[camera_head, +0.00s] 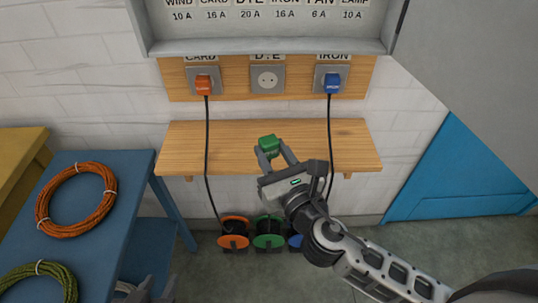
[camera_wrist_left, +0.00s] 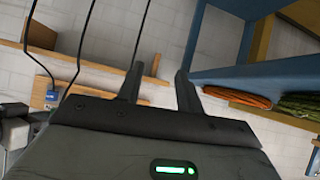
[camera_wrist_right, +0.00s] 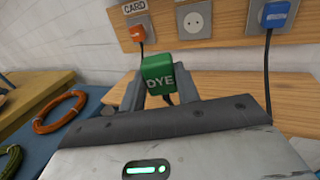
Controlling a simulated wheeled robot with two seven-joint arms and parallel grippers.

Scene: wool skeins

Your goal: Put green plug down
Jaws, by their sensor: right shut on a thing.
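The green plug (camera_head: 269,145), lettered DYE in the right wrist view (camera_wrist_right: 158,72), is held between the fingers of my right gripper (camera_head: 271,154). In the head view it appears over the wooden shelf (camera_head: 345,148); I cannot tell whether it touches the shelf. The DYE socket (camera_head: 267,79) on the wall board is empty. My left gripper (camera_wrist_left: 158,88) is open and empty. In the head view only its dark fingers (camera_head: 156,289) show at the bottom edge, beside the blue table.
An orange plug (camera_head: 204,85) and a blue plug (camera_head: 332,83) sit in the CARD and IRON sockets. Their black cords hang down across the shelf to the orange (camera_head: 233,241) and blue reels; a green reel (camera_head: 268,241) stands between them. Wool skeins (camera_head: 76,199) lie on the blue table (camera_head: 125,215).

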